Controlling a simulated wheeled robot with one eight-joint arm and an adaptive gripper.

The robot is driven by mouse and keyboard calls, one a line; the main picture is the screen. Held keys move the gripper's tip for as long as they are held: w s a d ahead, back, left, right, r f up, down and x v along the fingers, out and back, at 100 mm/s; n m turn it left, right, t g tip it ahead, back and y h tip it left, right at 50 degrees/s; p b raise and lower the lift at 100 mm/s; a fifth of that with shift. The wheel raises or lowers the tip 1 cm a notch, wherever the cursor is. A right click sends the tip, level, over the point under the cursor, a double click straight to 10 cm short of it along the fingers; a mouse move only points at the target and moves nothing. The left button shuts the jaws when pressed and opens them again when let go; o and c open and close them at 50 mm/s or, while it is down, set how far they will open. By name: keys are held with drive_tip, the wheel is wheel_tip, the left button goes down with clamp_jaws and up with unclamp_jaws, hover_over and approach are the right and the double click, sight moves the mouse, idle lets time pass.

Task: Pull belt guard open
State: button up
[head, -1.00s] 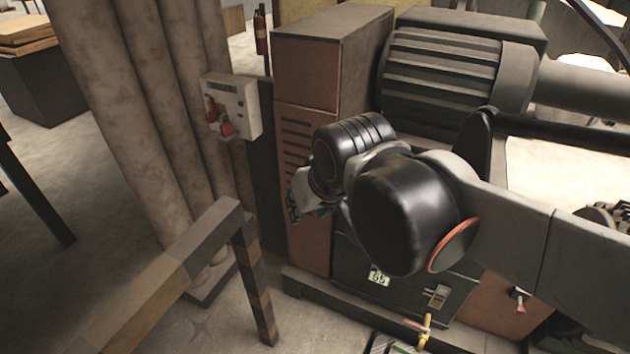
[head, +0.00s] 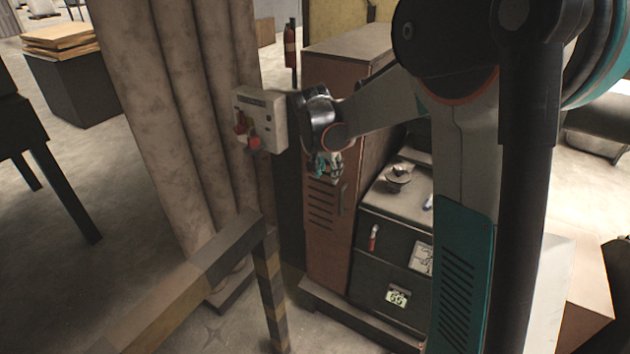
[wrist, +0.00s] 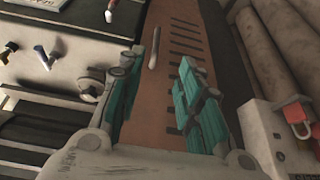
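The belt guard appears as a reddish-brown upright panel (head: 322,235) with dark slots and a slim vertical handle (head: 341,198) near its right edge. My gripper (head: 328,166) is in front of the panel's upper part, above the handle. In the wrist view, the panel (wrist: 183,22) runs away between the teal fingers, and the handle (wrist: 155,48) shows beyond the fingertips, nearer the left finger. My gripper (wrist: 158,75) is open with nothing between its fingers. The panel looks closed. My arm hides part of the cabinet's right side.
A grey control box (head: 260,120) with red parts is left of the panel, beside thick columns (head: 185,130). A striped barrier (head: 205,270) stands in front. A dark machine front (head: 385,265) with a red-tipped lever (head: 373,238) adjoins the panel's right.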

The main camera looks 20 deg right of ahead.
sight(340, 200)
drive_tip(key=w+d+f+m+b, duration=0.1)
drive_tip(key=w+d+f, duration=0.1)
drive_tip(key=f, duration=0.4)
drive_tip(key=w+d+f+b, duration=0.1)
drive_tip(key=w+d+f, duration=0.2)
drive_tip(key=f, duration=0.4)
drive_tip(key=w+d+f+m+g+h+b, duration=0.1)
drive_tip(key=w+d+f, duration=0.1)
drive_tip(key=f, duration=0.5)
drive_tip(key=shift+w+d+f+m, duration=0.1)
drive_tip(key=shift+d+f+m, duration=0.05)
drive_tip(key=shift+d, duration=0.3)
drive_tip(key=shift+w+d+f+m, duration=0.1)
drive_tip(key=shift+d+m, duration=0.05)
drive_tip(key=shift+d, duration=0.25)
clamp_jaws()
